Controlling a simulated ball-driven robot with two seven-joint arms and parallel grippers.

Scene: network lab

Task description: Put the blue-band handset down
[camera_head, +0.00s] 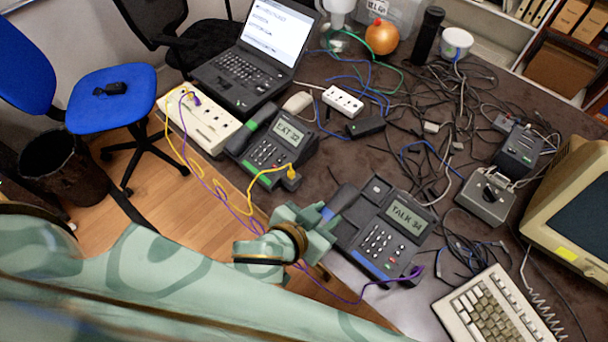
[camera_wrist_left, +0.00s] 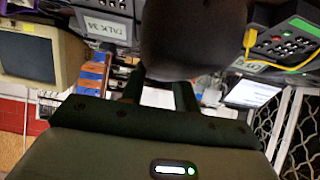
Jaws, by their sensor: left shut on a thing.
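The blue-band handset (camera_head: 343,199) is dark, with a blue band near my gripper. My left gripper (camera_head: 323,228) is shut on it at the left side of the dark desk phone (camera_head: 382,237), whose screen reads TALK 34. I cannot tell whether the handset touches the cradle. In the left wrist view the handset (camera_wrist_left: 192,38) is a large dark rounded shape between my fingers (camera_wrist_left: 158,92). That phone also shows upside down there (camera_wrist_left: 105,22). My right gripper is not in view.
Yellow and purple cables hang near my gripper. A keyboard (camera_head: 497,312), grey switch box (camera_head: 486,196) and tangled cables lie to the right.

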